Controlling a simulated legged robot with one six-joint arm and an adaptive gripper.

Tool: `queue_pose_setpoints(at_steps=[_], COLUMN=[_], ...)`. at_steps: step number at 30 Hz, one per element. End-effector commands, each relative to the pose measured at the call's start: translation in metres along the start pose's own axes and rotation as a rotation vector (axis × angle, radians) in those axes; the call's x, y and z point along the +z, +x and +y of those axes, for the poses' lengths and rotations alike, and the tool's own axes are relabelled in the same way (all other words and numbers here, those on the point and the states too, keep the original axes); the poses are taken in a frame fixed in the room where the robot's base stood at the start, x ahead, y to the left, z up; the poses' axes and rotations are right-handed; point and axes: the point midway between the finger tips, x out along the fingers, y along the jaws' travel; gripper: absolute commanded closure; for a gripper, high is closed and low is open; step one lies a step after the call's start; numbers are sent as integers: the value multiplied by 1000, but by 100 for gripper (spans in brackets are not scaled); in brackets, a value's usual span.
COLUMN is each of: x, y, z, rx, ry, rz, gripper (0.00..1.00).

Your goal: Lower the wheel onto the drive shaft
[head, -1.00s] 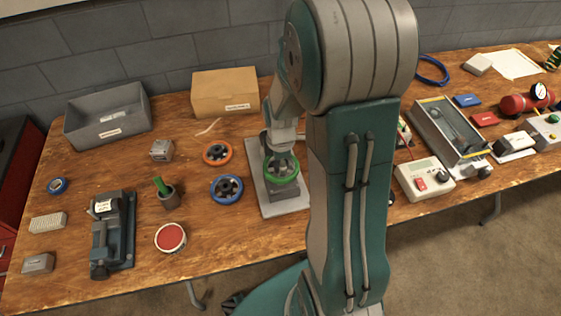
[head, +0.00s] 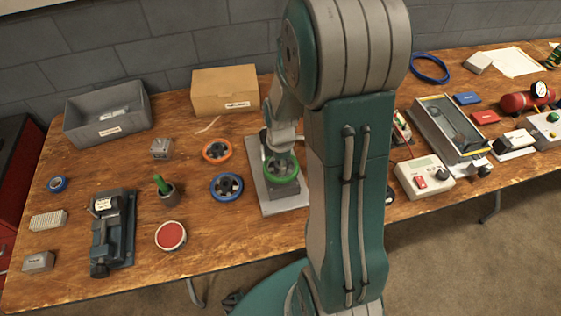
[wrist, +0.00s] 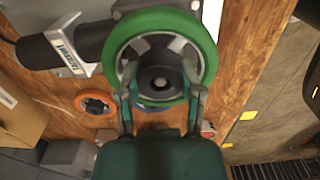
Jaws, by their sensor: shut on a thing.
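The green wheel (head: 282,177) is held by my gripper (wrist: 160,78) over the grey drive unit (head: 284,192) on its pale base plate (head: 268,207). In the wrist view, the wheel's green rim (wrist: 208,45) surrounds light spokes and a dark round centre. The two fingers reach inside the rim on either side of that centre. The drive unit's dark cylinder (wrist: 88,42), with a white label, shows behind the wheel. The drive shaft cannot be made out. I cannot tell whether the wheel touches it.
An orange wheel (head: 217,150) and a blue wheel (head: 227,187) lie left of the base plate. A cup with a green handle (head: 168,192), a red-topped tin (head: 171,236) and a vise (head: 113,232) stand farther left. A meter (head: 424,178) stands right of my arm.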

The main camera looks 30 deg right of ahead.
Motion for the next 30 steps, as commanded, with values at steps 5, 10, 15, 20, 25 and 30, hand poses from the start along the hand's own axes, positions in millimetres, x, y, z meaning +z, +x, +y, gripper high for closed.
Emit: queue_pose_setpoints(at_steps=[5, 10, 15, 20, 25, 30], x=[0, 0, 0, 0, 0, 0], y=[4, 7, 10, 13, 16, 18], z=[0, 0, 0, 0, 0, 0], rx=[0, 0, 0, 0, 0, 0], ry=[0, 0, 0, 0, 0, 0], rz=[0, 0, 0, 0, 0, 0], gripper=[100, 100, 100, 100, 100, 100])
